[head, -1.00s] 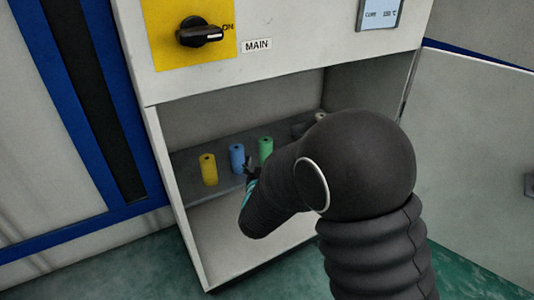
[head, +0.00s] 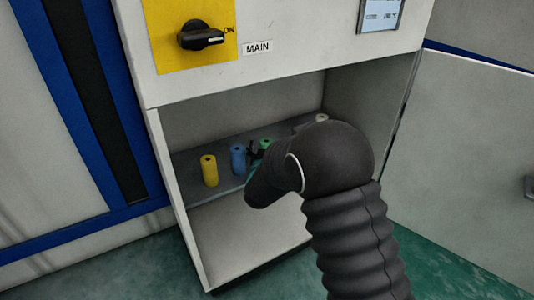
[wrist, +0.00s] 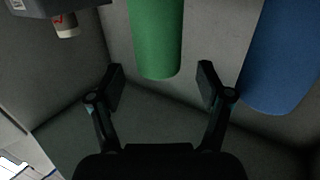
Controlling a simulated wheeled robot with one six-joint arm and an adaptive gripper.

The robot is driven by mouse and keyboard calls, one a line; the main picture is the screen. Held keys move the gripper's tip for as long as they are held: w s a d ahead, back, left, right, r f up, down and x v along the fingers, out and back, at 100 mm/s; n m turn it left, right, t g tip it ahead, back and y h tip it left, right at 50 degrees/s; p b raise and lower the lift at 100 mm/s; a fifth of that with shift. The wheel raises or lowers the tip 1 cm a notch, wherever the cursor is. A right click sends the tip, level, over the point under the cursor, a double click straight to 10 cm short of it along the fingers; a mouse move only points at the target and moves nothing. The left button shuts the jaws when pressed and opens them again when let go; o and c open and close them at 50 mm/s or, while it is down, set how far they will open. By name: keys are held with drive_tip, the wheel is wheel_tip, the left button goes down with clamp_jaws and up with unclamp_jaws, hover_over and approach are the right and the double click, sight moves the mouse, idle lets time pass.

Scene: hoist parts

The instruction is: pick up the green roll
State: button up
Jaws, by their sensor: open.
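The green roll (head: 265,144) stands on the cabinet shelf, mostly hidden behind my arm in the head view. In the wrist view the green roll (wrist: 155,38) reaches down from the top edge, its end lined up with the gap between my fingers. My gripper (wrist: 160,76) is open, with one finger on each side of that gap. No contact with the roll shows. In the head view my gripper (head: 253,152) is in front of the shelf, largely hidden by my arm.
A blue roll (head: 237,160) stands close beside the green one, near a finger in the wrist view (wrist: 280,55). A yellow roll (head: 209,170) is further left. A pale cup (wrist: 66,25) stands on the other side. Cabinet walls and the open door (head: 465,160) bound the space.

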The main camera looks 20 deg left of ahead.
sight(266, 141)
drive_tip(key=shift+x, duration=1.55)
drive_tip(key=shift+d, duration=0.1)
drive_tip(key=c, duration=1.3)
drive_tip(key=shift+r, duration=0.45)
drive_tip(key=r, duration=0.2)
drive_tip(key=d+r, duration=0.1)
drive_tip(key=r, duration=0.1)
drive_tip(key=shift+d, duration=0.1)
drive_tip(key=d+r, duration=0.6)
drive_tip(key=d, duration=0.4)
drive_tip(key=shift+w+d, duration=0.25)
drive_tip(key=shift+w, duration=0.05)
